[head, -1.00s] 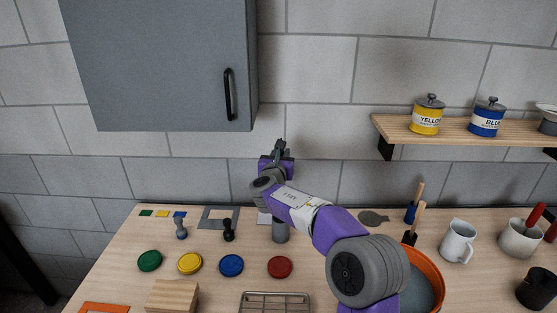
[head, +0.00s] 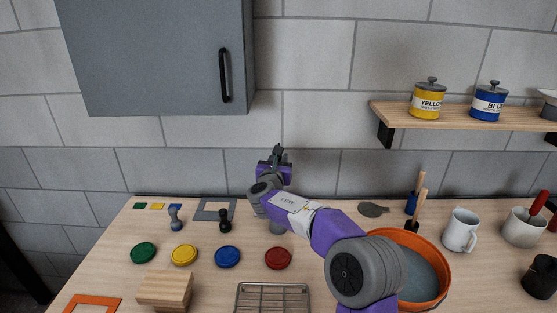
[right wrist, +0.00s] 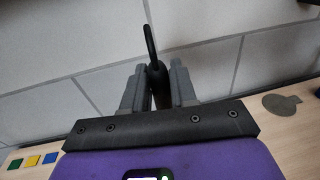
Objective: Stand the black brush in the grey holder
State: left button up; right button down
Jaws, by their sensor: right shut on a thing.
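My right gripper (head: 278,158) is raised in front of the wall, its fingers pointing away from me. The bristles cannot be made out. My left gripper is not in view.
Green, yellow, blue and red discs (head: 278,258) lie across the table. An orange bucket (head: 440,287), a white mug (head: 458,232) and a wire rack (head: 272,300) are nearby. A shelf (head: 465,113) hangs at right.

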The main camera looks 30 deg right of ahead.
jog(key=shift+f+b, duration=2.95)
jog(key=shift+f, duration=0.4)
jog(key=c, duration=0.8)
grip_release()
jog(key=v, duration=0.7)
jog(key=shift+s, duration=0.3)
jog(key=shift+a+r, duration=0.15)
